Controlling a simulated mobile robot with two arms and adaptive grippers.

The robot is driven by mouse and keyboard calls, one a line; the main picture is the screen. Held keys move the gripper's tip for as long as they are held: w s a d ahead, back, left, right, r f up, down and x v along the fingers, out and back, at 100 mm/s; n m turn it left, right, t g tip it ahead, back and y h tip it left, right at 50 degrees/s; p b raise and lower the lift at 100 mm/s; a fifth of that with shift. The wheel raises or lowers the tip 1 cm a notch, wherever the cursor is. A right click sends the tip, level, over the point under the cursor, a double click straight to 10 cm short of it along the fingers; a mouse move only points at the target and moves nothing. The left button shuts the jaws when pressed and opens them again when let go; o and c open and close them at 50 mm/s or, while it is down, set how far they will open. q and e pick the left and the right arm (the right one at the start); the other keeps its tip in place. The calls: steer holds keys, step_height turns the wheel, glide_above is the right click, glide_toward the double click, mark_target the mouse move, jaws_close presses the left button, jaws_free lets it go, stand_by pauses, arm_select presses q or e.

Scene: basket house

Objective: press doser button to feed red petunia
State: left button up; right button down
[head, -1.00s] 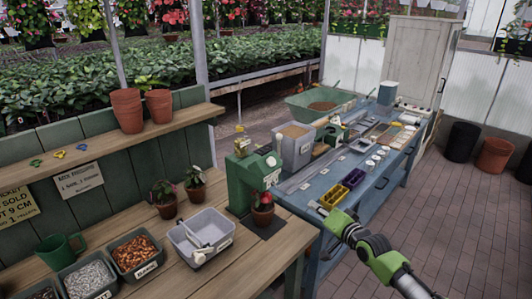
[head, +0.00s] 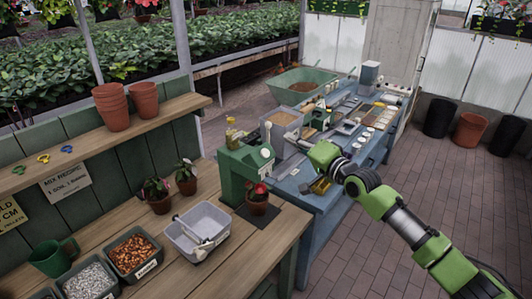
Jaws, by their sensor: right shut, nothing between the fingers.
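The green doser (head: 232,172) stands at the right end of the wooden bench. A small pale round part (head: 265,153) sits on its upper front; I cannot tell whether it is the button. A red-flowered plant (head: 260,188), seemingly the red petunia, stands upright in a small terracotta pot (head: 257,206) under the doser's head, on a dark mat. My right gripper (head: 318,152) is shut and empty. It appears to the right of the doser, with a gap between them in the picture, in front of the blue table. My left gripper is out of view.
The blue table (head: 325,210) carries trays and small items.

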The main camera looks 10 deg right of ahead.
mark_target(265, 149)
steer(key=w+a+f+b, duration=0.4)
steer(key=w+f+b, duration=0.1)
steer(key=f+b, duration=0.1)
steer(key=shift+f+b, duration=0.15)
steer(key=shift+b, duration=0.3)
stand_by(1.3)
steer(key=shift+w+a+f+b, duration=0.15)
steer(key=shift+w+f+b, duration=0.1)
steer(key=shift+b, duration=0.1)
steer(key=shift+w+a+f+b, duration=0.3)
steer(key=shift+f+b, duration=0.2)
steer(key=shift+b, duration=0.15)
stand_by(0.7)
stand_by(0.4)
steer(key=shift+s+d+r+p, duration=0.4)
steer(key=shift+s+r+p, duration=0.25)
steer(key=shift+p, duration=0.3)
